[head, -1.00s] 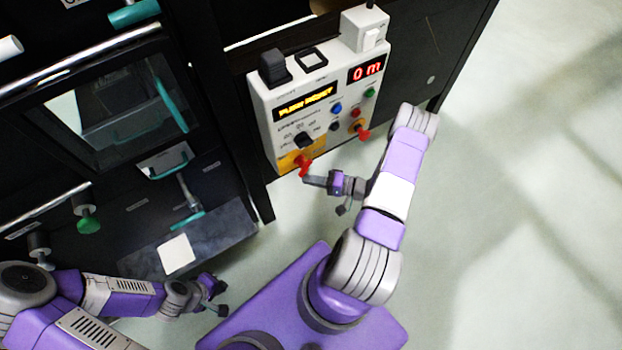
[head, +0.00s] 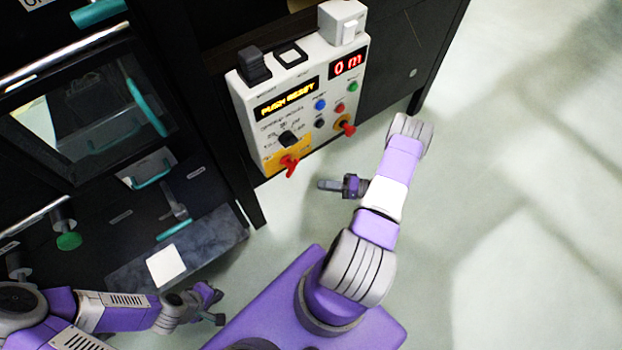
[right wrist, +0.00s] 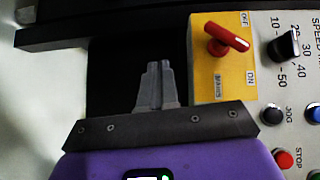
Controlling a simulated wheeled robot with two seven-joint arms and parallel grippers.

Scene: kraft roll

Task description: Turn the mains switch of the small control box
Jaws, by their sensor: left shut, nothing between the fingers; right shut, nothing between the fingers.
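The small control box (head: 262,131) is a pale panel with lit displays. Its mains switch (head: 289,165) is a red handle on a yellow plate at the box's lower left corner. In the right wrist view the mains switch (right wrist: 228,37) points right and slightly down, between the OFF and ON labels. My right gripper (head: 322,184) is shut and empty, below and right of the switch and apart from it. In the right wrist view its fingertips (right wrist: 156,68) are left of the yellow plate. My left gripper (head: 217,304) is shut and empty at lower left, far from the box.
A black speed knob (head: 288,138) and several coloured buttons are close to the mains switch. A dark cabinet with teal handles (head: 152,178) stands left. The pale floor (head: 520,190) at right is clear.

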